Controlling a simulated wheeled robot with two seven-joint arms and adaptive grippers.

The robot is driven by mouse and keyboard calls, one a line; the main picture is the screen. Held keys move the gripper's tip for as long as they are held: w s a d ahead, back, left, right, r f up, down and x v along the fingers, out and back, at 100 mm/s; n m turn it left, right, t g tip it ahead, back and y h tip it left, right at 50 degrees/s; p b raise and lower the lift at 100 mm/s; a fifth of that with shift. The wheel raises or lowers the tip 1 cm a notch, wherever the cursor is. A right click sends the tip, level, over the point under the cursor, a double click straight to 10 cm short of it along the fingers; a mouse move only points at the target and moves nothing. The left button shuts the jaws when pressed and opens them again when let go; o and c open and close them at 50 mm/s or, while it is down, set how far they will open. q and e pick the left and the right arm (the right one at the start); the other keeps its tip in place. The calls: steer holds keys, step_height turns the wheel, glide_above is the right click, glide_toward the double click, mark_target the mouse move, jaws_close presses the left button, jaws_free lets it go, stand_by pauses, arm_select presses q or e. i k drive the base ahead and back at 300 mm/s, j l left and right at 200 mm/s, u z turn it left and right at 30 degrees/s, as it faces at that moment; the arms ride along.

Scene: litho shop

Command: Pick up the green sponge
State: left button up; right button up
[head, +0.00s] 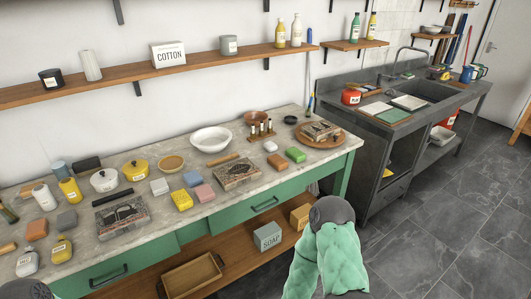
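A green block that looks like the sponge (296,154) lies flat on the stone-topped workbench (334,157), near its right end. An orange-brown block (276,161) lies just to its left, and a round wooden board (340,140) is behind it to the right. Neither gripper shows in the head view. Part of my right arm, green with a dark rounded joint, rises at the bottom centre in front of the bench. A dark rounded part of my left arm shows at the bottom left corner.
Yellow (181,200), blue (192,179) and pink (204,193) blocks lie farther left, among bottles, pots and bowls. Box-like stones with printed pictures (236,174) also stand there. A dark sink unit (374,155) stands to the right. The tiled floor at right is clear.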

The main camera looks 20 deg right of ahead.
mark_target(295, 154)
steer(key=i+l+u, duration=0.2)
steer(key=l+u, duration=0.25)
steer(key=l, duration=0.5)
steer(key=l+u, duration=0.45)
steer(key=l, duration=0.55)
